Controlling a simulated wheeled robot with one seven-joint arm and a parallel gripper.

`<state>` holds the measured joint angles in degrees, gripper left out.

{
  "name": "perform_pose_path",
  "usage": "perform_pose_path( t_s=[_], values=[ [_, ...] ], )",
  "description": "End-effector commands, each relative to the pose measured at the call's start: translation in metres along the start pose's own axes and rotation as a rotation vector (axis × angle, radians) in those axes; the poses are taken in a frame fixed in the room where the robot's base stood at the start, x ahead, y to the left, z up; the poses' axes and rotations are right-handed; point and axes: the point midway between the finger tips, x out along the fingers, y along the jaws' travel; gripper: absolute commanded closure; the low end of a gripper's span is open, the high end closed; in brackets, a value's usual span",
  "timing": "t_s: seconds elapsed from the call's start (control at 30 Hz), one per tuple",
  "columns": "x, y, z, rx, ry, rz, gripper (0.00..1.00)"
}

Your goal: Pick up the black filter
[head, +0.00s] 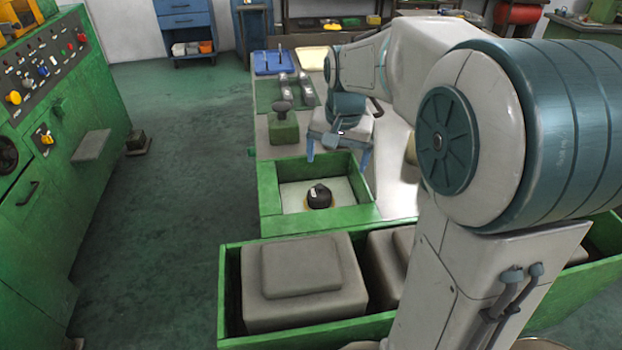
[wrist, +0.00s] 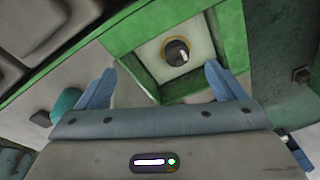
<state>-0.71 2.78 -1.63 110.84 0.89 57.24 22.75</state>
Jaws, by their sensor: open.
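The black filter (head: 319,196) is a small dark rounded piece with a yellowish rim at its base. It sits on the pale floor of a green square tray (head: 268,188). In the wrist view the filter (wrist: 176,51) shows with a white mark on it, ahead of my gripper and between the lines of its fingers. My gripper (head: 340,158) is above the far side of the tray, apart from the filter. In the wrist view its two blue fingers (wrist: 163,88) are spread wide with nothing between them.
A green crate (head: 226,290) with grey blocks (head: 300,285) stands in front of the tray. A green block with a dark knob (head: 283,125) stands behind it. A blue tray (head: 272,62) lies farther back. A green machine (head: 60,150) stands at left, with open floor between.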

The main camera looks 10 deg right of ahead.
Motion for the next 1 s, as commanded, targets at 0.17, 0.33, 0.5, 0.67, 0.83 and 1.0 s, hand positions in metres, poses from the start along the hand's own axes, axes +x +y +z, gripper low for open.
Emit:
perform_pose_path(
  t_s=[0.17, 0.33, 0.5, 0.67, 0.83, 1.0],
  values=[
    [0.056, -0.022, -0.048, 0.124, -0.053, 0.029, 0.10],
    [0.110, -0.039, -0.085, 0.237, -0.091, 0.060, 0.10],
    [0.152, -0.049, -0.108, 0.319, -0.116, 0.085, 0.10],
    [0.172, -0.053, -0.117, 0.358, -0.125, 0.097, 0.10],
    [0.193, -0.052, -0.115, 0.366, -0.130, 0.101, 0.10],
    [0.222, -0.050, -0.111, 0.365, -0.130, 0.101, 0.10]
  ],
)
